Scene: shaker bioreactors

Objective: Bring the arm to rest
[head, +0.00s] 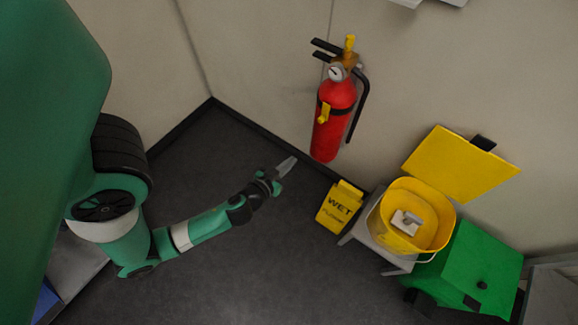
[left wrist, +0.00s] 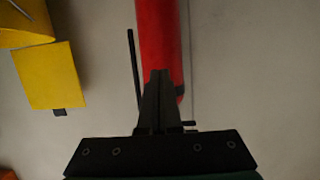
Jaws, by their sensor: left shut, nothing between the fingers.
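My left arm comes in from the left in the head view, stretched out over the dark floor. Its gripper (head: 286,166) points toward the wall below the fire extinguisher and is shut and empty. In the left wrist view the shut fingers (left wrist: 159,75) stand in front of the red extinguisher body, with a wall behind; whether there is contact cannot be told, but in the head view they look apart. My right gripper is not in view.
A red fire extinguisher (head: 334,117) hangs on the wall. A yellow wet-floor sign (head: 340,207), a yellow bucket (head: 389,220) on a grey stand and a green box (head: 470,262) stand to the right. The dark floor (head: 270,275) around the arm is clear.

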